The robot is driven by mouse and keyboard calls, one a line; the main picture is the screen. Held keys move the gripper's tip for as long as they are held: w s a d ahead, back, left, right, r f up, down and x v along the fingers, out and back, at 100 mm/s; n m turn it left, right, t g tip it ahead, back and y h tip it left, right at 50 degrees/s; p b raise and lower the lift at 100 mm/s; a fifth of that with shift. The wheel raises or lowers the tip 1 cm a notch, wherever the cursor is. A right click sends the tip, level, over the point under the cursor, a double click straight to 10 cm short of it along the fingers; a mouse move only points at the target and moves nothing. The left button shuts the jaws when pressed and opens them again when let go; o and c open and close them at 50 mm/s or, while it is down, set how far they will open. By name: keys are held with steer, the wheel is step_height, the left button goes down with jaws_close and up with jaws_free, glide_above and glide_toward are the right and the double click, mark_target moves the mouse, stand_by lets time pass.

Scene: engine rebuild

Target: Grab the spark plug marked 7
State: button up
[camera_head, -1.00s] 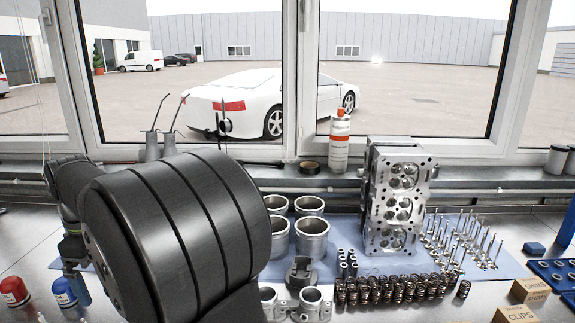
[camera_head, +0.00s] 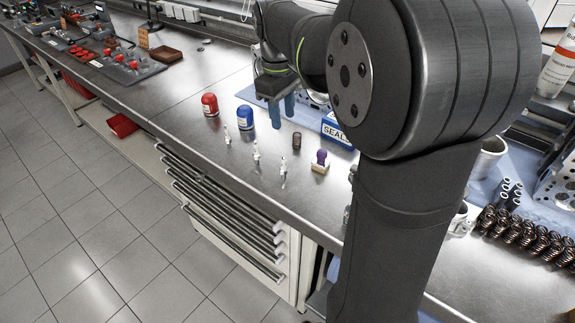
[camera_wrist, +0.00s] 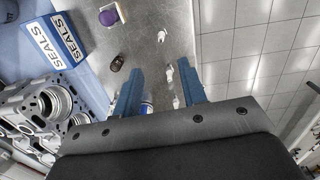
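Three small white spark plugs lie or stand spread along the steel bench: a left one (camera_head: 227,135), a middle one (camera_head: 256,152) and a right one (camera_head: 283,171). No number on them is legible. My gripper (camera_head: 281,116) has blue fingers and hangs behind the plugs, apart from them, next to a blue-capped bottle. In the wrist view my gripper (camera_wrist: 160,80) is open, with nothing held between the fingertips. White plugs show there beyond and between the fingers, one of them (camera_wrist: 167,73) near the right fingertip.
A red-capped bottle (camera_head: 210,105), the blue-capped bottle (camera_head: 246,117), a small brown bottle (camera_head: 296,141), a purple-topped piece (camera_head: 320,160) and a blue SEALS box (camera_head: 337,131) stand near the plugs. The bench's front edge is close to the plugs. Valve springs (camera_head: 524,233) lie at right.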

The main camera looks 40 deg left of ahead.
steer(key=s+d+f+n+t+h, duration=0.3)
steer(key=s+f+n+t, duration=0.1)
steer(key=s+f+n, duration=0.15)
steer(key=n+t+y, duration=0.6)
steer(key=n+t, duration=0.3)
steer(key=n, duration=0.5)
glide_toward(283, 158)
steer(key=x, duration=1.2)
steer(key=shift+w+f, duration=0.15)
steer(key=shift+c, duration=0.5)
jaws_close()
